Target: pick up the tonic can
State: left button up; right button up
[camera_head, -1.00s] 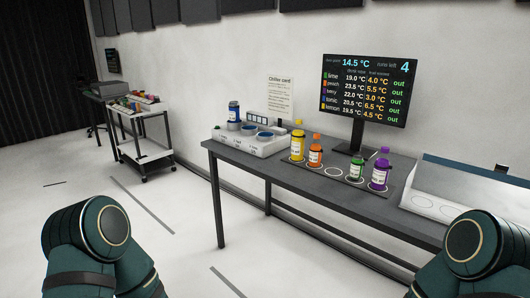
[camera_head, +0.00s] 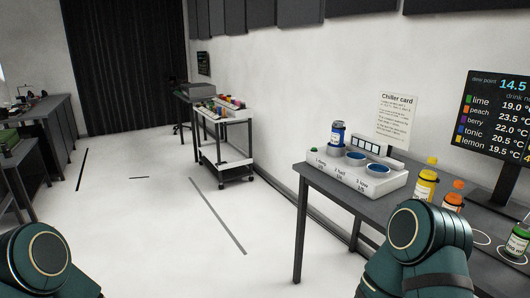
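A blue can with a white band (camera_head: 338,134) stands upright in the left well of the white chiller block (camera_head: 385,184) at the left end of the grey table. The monitor lists tonic beside a blue square, but I cannot read the can's label. My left arm shows at the lower left and my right arm at the lower right, in front of the table. Both grippers are outside the picture. Neither arm is seen touching the can.
A yellow bottle (camera_head: 425,186), an orange bottle (camera_head: 453,196) and a green bottle (camera_head: 519,240) stand on the table (camera_head: 322,178), below the monitor (camera_head: 497,125). A white cart (camera_head: 226,158) stands farther back. Open floor lies left of the table.

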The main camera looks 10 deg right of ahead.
aim_at(339, 128)
jog(key=i+j, duration=0.1)
jog(key=i, duration=0.35)
jog(key=i+z, duration=0.1)
jog(key=i, duration=0.35)
jog(key=i+j, duration=0.2)
jog(key=i, duration=0.25)
jog(key=i+j+z, duration=0.1)
jog(key=i+z, duration=0.15)
jog(key=z, duration=0.2)
jog(key=i+j+z, duration=0.15)
jog(key=z, duration=0.35)
jog(key=i+j+z, duration=0.25)
jog(key=z, duration=0.2)
jog(key=i+j+z, duration=0.15)
jog(key=j+z, duration=0.15)
jog(key=z, duration=0.2)
jog(key=i+j+z, duration=0.1)
jog(key=j+z, duration=0.35)
jog(key=l, duration=0.1)
